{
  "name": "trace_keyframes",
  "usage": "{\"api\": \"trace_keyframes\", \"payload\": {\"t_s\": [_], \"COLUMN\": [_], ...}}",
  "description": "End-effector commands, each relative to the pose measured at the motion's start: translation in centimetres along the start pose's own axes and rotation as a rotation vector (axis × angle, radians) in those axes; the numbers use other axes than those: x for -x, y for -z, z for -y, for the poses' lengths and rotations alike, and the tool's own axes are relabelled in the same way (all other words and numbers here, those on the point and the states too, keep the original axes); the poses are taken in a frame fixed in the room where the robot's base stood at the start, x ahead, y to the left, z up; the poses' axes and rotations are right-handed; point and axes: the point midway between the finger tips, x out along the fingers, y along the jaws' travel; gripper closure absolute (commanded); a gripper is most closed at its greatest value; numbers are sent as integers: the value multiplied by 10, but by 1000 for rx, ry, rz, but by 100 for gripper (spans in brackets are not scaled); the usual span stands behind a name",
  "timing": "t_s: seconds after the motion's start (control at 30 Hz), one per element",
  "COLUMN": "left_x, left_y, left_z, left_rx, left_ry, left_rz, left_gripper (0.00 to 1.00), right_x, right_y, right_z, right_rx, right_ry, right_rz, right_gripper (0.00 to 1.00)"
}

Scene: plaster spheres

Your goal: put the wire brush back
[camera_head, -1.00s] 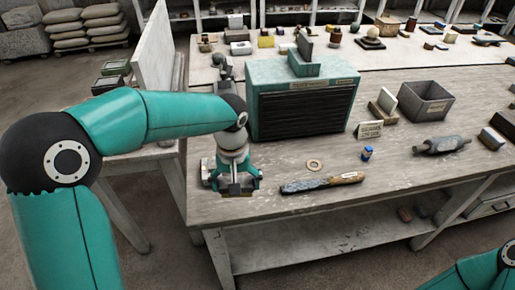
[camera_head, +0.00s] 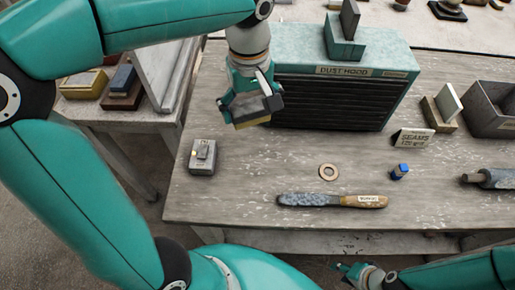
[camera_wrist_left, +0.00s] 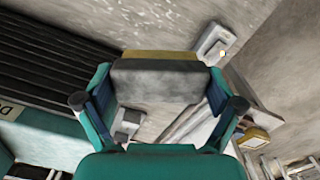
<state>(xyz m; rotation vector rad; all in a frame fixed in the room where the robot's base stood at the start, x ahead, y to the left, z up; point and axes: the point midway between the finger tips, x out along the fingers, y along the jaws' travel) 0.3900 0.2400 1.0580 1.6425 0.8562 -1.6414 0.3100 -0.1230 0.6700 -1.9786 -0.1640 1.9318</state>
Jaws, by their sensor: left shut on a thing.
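My left gripper (camera_head: 250,104) is shut on a grey block with a yellow underside (camera_head: 252,119), held above the table by the left front corner of the dust hood. In the left wrist view the block (camera_wrist_left: 160,82) sits between both fingers, with a yellow strip along its far edge. I cannot tell whether this block is the wire brush. A long tool (camera_head: 305,200) with a rough blue-grey end and a labelled wooden handle lies flat near the table's front edge; its label is unreadable. My right gripper (camera_head: 350,270) is low at the front, partly seen; its opening is unclear.
The green dust hood (camera_head: 345,50) stands close to the right of my left gripper. A small grey box (camera_head: 203,157) sits at the table's left. The left-middle tabletop is clear.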

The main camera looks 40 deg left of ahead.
Motion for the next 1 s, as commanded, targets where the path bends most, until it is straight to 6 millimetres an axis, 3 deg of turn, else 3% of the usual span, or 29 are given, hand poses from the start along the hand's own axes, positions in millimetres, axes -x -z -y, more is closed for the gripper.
{"api": "trace_keyframes", "payload": {"t_s": [0.2,0.4,1.0], "left_x": [-60,-109,-173], "left_y": [-2,-2,-2], "left_z": [-4,-6,-7], "left_rx": [-13,-18,-21], "left_ry": [8,7,2], "left_rz": [4,4,1], "left_gripper": [35,35,35], "right_x": [-3,-4,-6], "right_y": [0,0,0], "right_z": [-1,-2,-2], "right_rx": [0,0,0], "right_ry": [0,0,0], "right_rz": [0,0,-1], "right_gripper": [60,60,60]}}
